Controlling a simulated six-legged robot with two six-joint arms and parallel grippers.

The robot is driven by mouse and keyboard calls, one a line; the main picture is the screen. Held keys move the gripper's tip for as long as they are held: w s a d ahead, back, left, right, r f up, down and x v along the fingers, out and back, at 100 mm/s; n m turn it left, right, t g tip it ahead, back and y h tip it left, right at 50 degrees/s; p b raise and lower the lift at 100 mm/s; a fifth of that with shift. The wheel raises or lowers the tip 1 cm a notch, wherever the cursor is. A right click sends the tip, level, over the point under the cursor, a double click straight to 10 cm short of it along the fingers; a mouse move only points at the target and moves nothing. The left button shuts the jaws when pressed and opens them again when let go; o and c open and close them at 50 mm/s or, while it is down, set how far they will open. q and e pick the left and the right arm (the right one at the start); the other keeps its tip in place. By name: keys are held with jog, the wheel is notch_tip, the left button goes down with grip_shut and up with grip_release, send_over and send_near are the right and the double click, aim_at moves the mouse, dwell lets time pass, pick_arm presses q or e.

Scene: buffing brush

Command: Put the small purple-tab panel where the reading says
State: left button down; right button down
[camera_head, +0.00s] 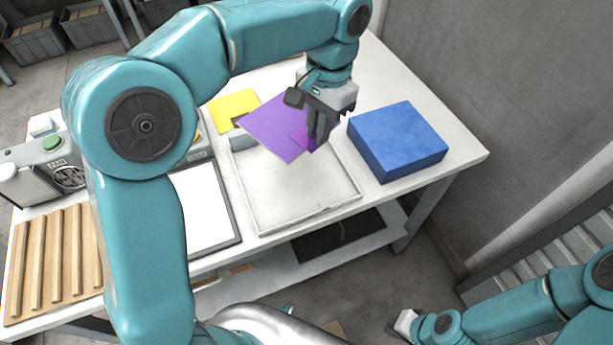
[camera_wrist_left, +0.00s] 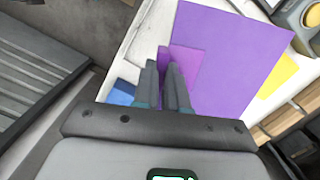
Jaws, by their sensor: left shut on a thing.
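A flat purple panel (camera_head: 272,129) is over the back part of the white tray in the head view. Its darker magenta-purple tab (camera_head: 305,139) is at its right corner, between my left gripper's fingers. My left gripper (camera_head: 316,143) points down and is shut on the panel's tab. The left wrist view also shows the panel (camera_wrist_left: 228,50) stretching away from the fingers, with the tab (camera_wrist_left: 184,61) at the fingertips (camera_wrist_left: 168,68). I cannot tell how high the panel is above the tray. My right gripper (camera_head: 403,322) is low at the right, and its jaws are unclear.
A white tray (camera_head: 285,215) lies mid-table. A blue block (camera_head: 397,142) stands to its right and a yellow panel (camera_head: 236,108) behind it. A white screen-like panel (camera_head: 204,208), a ribbed wooden rack (camera_head: 50,262) and a machine with a green button (camera_head: 52,143) are at the left.

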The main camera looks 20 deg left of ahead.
pick_arm(q)
jog(key=f, duration=0.9)
jog(key=f+b, duration=0.1)
jog(key=f, duration=0.3)
jog(key=shift+a+f, duration=0.25)
jog(key=shift+f, duration=0.1)
notch_tip(320, 180, down, 4)
jog(key=shift+d+r, duration=0.1)
jog(key=shift+r, duration=0.1)
jog(key=shift+f, duration=0.3)
jog(key=shift+f, duration=0.1)
jog(key=c, duration=1.2)
grip_release()
